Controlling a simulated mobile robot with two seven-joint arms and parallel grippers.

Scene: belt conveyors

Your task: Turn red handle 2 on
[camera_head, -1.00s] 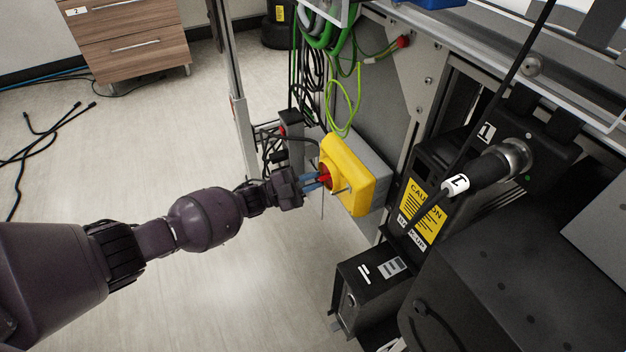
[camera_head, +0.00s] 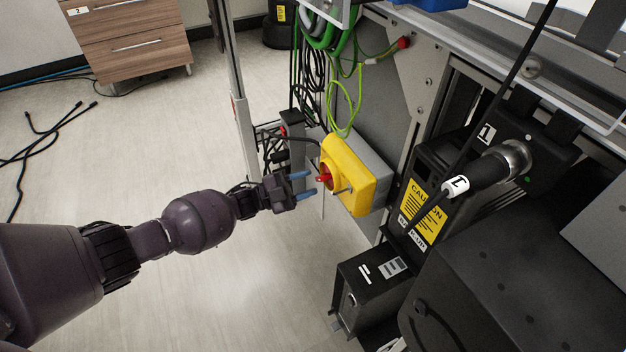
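The red handle (camera_head: 325,178) sits on the front of a yellow switch box (camera_head: 350,172), which is mounted on a grey housing on the machine's side. The handle's number cannot be read. My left gripper (camera_head: 306,184) is just left of the handle. Its two blue fingers are spread apart, one above the other, with a gap between them and nothing held. The fingertips seem a little short of the handle, apart from it. My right gripper is not in view.
Green and black cables (camera_head: 345,100) hang above the switch box. A black unit with a caution label (camera_head: 423,213) and a small black box (camera_head: 372,280) stand to the right. The floor (camera_head: 240,290) below my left arm is clear.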

